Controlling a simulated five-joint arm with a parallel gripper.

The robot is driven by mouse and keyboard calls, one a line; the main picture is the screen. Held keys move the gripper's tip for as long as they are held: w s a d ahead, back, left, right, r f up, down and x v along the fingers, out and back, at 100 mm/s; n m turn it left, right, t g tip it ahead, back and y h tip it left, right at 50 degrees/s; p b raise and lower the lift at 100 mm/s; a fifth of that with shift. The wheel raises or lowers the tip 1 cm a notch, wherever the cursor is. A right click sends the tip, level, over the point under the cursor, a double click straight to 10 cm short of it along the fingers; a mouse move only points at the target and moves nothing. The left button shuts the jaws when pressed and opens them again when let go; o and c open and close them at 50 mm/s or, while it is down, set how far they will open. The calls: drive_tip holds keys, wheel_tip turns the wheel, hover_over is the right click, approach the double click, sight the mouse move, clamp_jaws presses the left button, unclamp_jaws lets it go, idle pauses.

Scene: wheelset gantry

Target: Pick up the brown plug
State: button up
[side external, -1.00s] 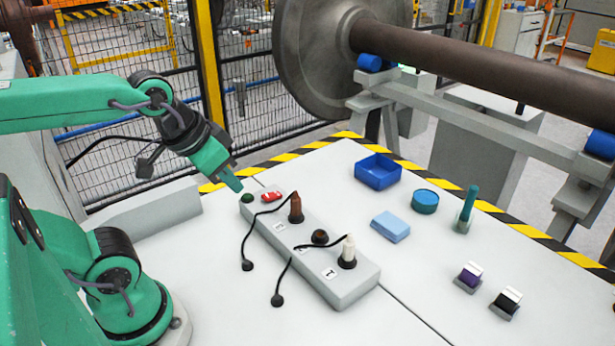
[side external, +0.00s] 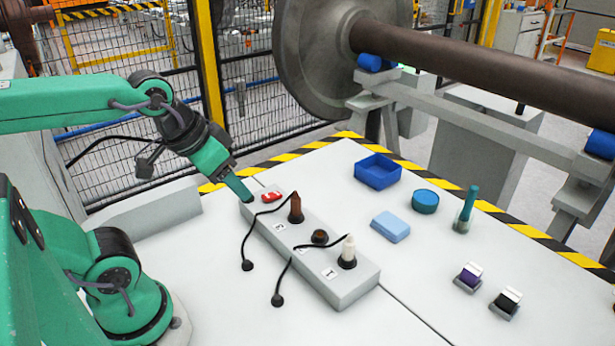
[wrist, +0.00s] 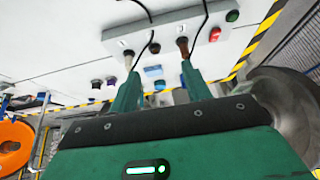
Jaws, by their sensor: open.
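The brown plug (side external: 296,210) stands upright in the grey power strip (side external: 355,287), with a black cord running from it. It also shows in the wrist view (wrist: 183,46), just beyond the tip of one finger. My gripper (side external: 246,196) is at the far left end of the strip, left of the brown plug and apart from it. Its fingers (wrist: 160,72) are spread with nothing between them. The fingertips hide the green button in the side view; the green button (wrist: 232,15) shows in the wrist view.
A white plug (side external: 348,251) stands nearer on the strip, with an empty dark socket (side external: 319,237) between the plugs. A red switch (side external: 271,197) sits near my fingertips. A blue tray (side external: 378,171), light blue block (side external: 391,226) and teal round container (side external: 425,201) stand to the right.

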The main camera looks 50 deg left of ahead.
drive_tip(key=shift+w, duration=0.15)
drive_tip(key=g, duration=0.5)
hover_over(296, 202)
drive_tip(key=f, duration=0.9)
drive_tip(key=shift+a, duration=0.35)
drive_tip(key=shift+w+a+f+g, duration=0.15)
drive_tip(key=shift+w+f+g, duration=0.2)
drive_tip(key=shift+f, duration=4.1)
clamp_jaws()
